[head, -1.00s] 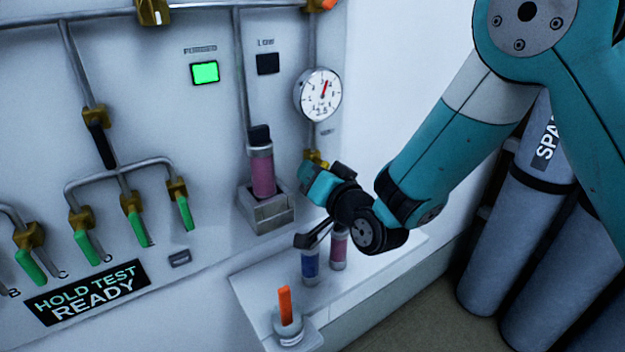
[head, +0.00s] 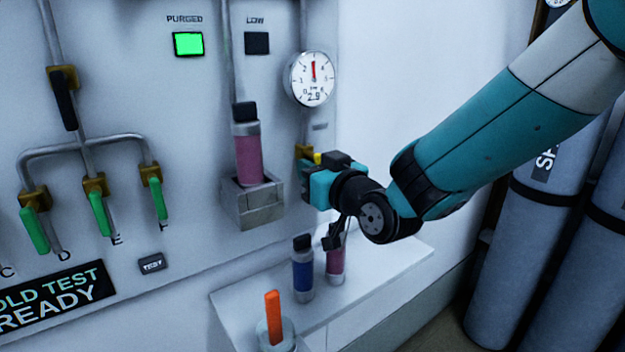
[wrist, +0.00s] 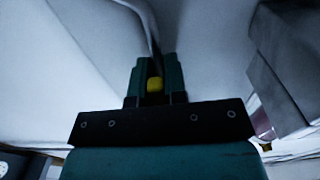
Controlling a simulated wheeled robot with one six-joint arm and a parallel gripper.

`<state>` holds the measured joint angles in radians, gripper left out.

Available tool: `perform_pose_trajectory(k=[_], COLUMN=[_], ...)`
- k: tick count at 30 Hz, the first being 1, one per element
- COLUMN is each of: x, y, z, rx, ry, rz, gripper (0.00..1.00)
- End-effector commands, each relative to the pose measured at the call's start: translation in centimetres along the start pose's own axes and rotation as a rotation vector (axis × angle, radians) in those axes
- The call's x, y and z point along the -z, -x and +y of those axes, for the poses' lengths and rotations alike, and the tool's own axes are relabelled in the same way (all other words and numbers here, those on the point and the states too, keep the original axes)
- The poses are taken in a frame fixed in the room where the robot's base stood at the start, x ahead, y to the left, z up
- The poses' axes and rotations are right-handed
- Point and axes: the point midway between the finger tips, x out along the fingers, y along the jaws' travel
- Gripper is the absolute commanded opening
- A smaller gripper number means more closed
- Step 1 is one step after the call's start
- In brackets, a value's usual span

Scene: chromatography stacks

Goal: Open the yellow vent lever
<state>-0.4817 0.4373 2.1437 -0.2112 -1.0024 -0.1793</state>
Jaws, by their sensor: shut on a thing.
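The yellow vent lever (wrist: 154,84) shows as a small yellow piece between my gripper's fingers in the wrist view. A bit of the yellow lever (head: 317,157) also shows in the head view, just above my gripper at the brass valve (head: 303,153) below the gauge. My gripper (head: 312,176) is shut on the lever, close against the panel; its fingers also show in the wrist view (wrist: 155,80). Most of the lever is hidden by the gripper. The round gauge (head: 312,79) above reads about 2.9, its red needle pointing nearly straight up.
A pink cartridge (head: 249,158) sits in a grey holder (head: 253,207) left of my gripper. A blue bottle (head: 302,270), a pink bottle (head: 335,263) and an orange-handled piece (head: 273,318) stand on the ledge below. Grey cylinders (head: 505,250) stand at right. The green PURGED lamp (head: 188,44) is lit.

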Motion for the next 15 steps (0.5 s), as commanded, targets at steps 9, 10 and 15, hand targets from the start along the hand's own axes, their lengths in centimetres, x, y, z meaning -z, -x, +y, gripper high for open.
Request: perform_pose_trajectory(k=[9,10,15], x=[-0.38,-0.39,-0.41], y=[0.06,0.06,0.07], z=[0.27,0.27,0.3], rx=[-0.005,-0.005,-0.006], ry=[0.02,0.02,0.02], rz=[-0.011,-0.011,-0.011], gripper=[0.0,0.0,0.17])
